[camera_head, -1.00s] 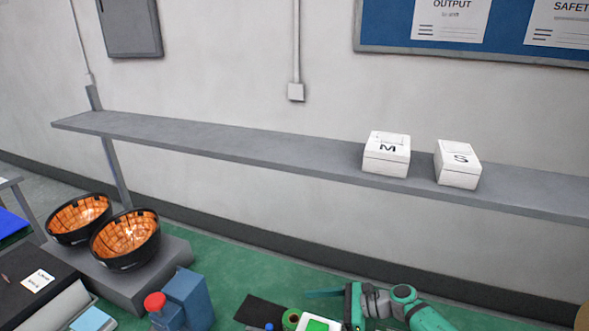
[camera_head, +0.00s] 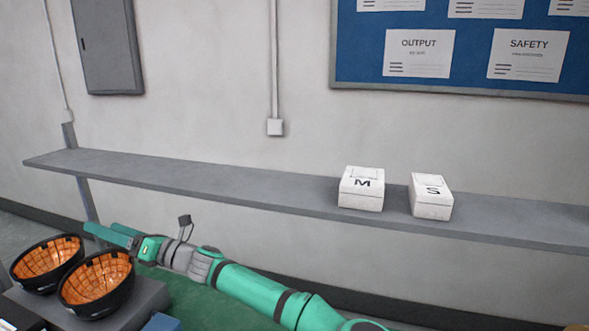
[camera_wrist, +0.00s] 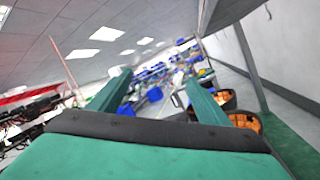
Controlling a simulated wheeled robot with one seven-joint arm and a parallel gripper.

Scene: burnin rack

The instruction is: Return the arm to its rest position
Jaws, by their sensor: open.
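My green arm (camera_head: 250,289) reaches from the bottom right toward the left, in front of the wall and below the shelf. My gripper (camera_head: 108,234) is at its left end, above and just behind the two black bowls with orange insides in the picture. In the wrist view my gripper (camera_wrist: 160,92) shows two green fingers apart with nothing between them. The left bowl (camera_head: 46,262) and the right bowl (camera_head: 97,283) sit on a grey block at the lower left. The bowls also show in the wrist view, at the right beyond a finger (camera_wrist: 246,121).
A long grey shelf (camera_head: 240,190) runs along the wall. It holds a white box marked M (camera_head: 361,189) and a white box marked S (camera_head: 431,196). A grey cabinet (camera_head: 103,45) and a blue notice board (camera_head: 360,60) hang above. A shelf post (camera_head: 86,198) stands near my gripper.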

